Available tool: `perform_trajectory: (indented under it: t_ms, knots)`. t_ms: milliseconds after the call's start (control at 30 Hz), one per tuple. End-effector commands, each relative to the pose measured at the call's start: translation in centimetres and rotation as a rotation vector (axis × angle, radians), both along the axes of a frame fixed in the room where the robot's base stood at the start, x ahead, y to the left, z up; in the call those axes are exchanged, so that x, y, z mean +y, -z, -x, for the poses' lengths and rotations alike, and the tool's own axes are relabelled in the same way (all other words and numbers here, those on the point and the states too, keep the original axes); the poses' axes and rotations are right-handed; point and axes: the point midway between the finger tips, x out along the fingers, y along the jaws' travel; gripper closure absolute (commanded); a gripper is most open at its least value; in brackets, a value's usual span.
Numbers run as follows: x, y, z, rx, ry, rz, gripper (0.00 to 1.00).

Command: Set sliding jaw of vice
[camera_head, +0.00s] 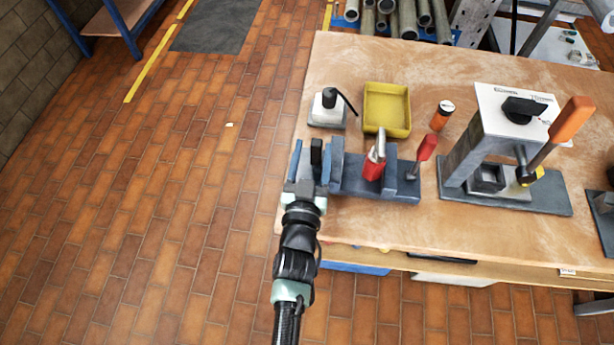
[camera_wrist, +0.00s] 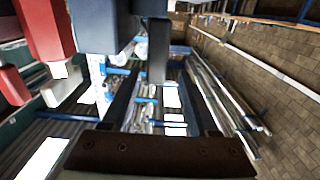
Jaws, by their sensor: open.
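The blue-grey vice (camera_head: 350,186) sits near the left front edge of the bench. One upright jaw (camera_head: 337,160) is at its left and another (camera_head: 409,182) at its right. A red part with a metal top (camera_head: 375,167) stands between them. My gripper (camera_head: 311,160) is open at the vice's left end. A black upright piece (camera_head: 316,153) shows between its fingers; it appears as a dark bar in the wrist view (camera_wrist: 157,50). I cannot tell if the fingers touch it. The wrist view also shows a blue-grey block (camera_wrist: 101,28) and a red part (camera_wrist: 46,30).
A red-handled lever (camera_head: 427,147) rises at the vice's right. Behind are a yellow tray (camera_head: 387,96), a black-knobbed block (camera_head: 327,112) and an orange cylinder (camera_head: 441,115). A press with an orange handle (camera_head: 573,118) stands right. Left of the bench is open tiled floor.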

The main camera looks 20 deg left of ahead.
Motion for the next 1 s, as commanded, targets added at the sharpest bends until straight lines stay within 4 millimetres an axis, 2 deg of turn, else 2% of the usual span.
perform_trajectory:
  t_ms: [33, 200, 400, 600, 1000]
  knots:
    - [-0.4, 0.2, 1.1, 0.003, 0.001, 0.002, 0.40]
    - [-1.1, 0.2, 4.1, 0.003, -0.001, 0.001, 0.40]
    - [-1.8, 0.2, 6.4, 0.002, -0.002, 0.002, 0.40]
    - [-2.0, 0.0, 7.2, 0.001, -0.003, 0.000, 0.40]
    - [-2.0, 0.0, 7.2, 0.000, -0.003, 0.000, 0.40]
